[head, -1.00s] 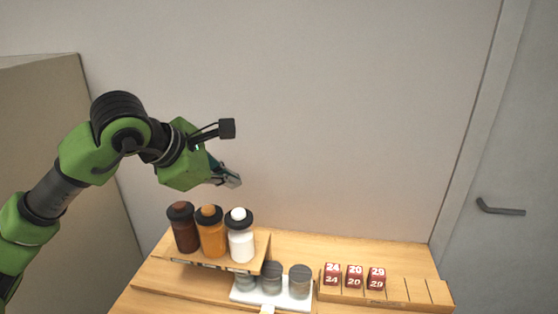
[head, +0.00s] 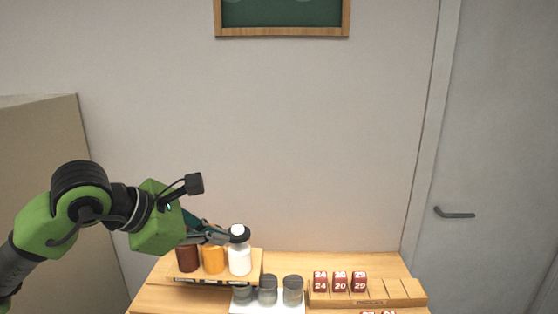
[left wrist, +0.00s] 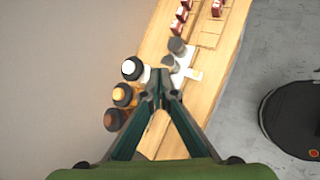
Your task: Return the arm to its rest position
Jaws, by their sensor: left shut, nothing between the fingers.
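My left gripper (head: 222,237) is shut and empty. In the head view it overlaps the tops of the brown bottle (head: 187,258) and the orange bottle (head: 213,260), with its tip beside the white bottle (head: 240,258). In the left wrist view the shut fingers (left wrist: 160,75) point over the cart, and the three bottles stand to their left. The picture does not show any contact with the bottles. My green and black left arm comes in from the left. My right gripper is in no view.
Grey-lidded jars (head: 267,290) stand on a white mat (head: 262,308) on the wooden cart (head: 375,263). Red numbered blocks (head: 340,282) sit in a wooden rack (head: 405,292) to the right. A green framed board (head: 282,14) hangs on the wall. A door (head: 500,150) is at the right.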

